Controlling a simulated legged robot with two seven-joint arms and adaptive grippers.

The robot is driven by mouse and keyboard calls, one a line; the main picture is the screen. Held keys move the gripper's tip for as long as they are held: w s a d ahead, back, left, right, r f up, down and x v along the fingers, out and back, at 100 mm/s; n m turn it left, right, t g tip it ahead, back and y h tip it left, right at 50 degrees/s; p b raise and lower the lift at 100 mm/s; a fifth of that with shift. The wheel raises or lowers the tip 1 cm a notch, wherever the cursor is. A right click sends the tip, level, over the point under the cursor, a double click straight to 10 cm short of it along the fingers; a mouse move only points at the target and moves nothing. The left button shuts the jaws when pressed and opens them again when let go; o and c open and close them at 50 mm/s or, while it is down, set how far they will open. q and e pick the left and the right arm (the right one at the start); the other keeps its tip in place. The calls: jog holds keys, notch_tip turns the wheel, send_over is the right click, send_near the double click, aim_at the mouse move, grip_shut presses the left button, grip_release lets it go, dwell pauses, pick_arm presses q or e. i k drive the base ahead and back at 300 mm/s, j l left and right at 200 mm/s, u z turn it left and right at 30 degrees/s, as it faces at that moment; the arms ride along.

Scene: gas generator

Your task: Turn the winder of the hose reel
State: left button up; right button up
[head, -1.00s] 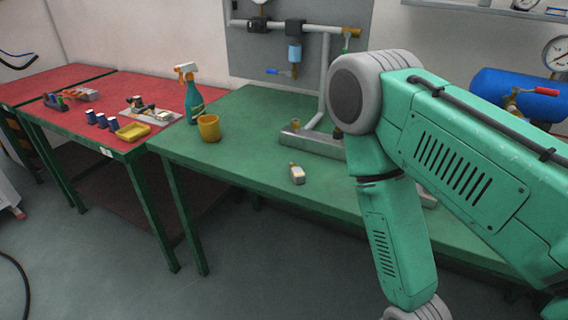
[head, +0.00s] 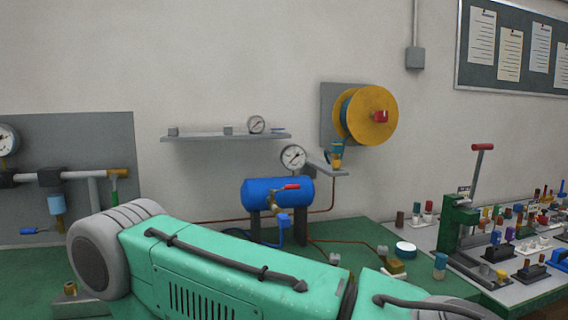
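The hose reel (head: 368,116) is a yellow disc on a grey wall plate, right of centre in the head view. A red winder knob (head: 380,117) sits near the middle of its face. Dark blue hose shows behind the yellow disc. A green and grey arm of mine crosses the lower part of the view, in front of the bench and below the reel. Neither gripper is in the picture.
A blue tank (head: 277,193) with a red-handled valve and a gauge (head: 293,158) stands on the green bench (head: 353,236) below the reel. A wall shelf (head: 222,137) is left of the reel. A lever press (head: 462,216) and many small parts crowd the right table.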

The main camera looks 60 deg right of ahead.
aim_at(380, 116)
jog(key=z, duration=2.6)
jog(key=i+l+z, duration=0.25)
jog(key=l, duration=0.2)
jog(key=i+l+z, duration=0.2)
jog(key=i+l, duration=0.1)
jog(key=l, duration=0.1)
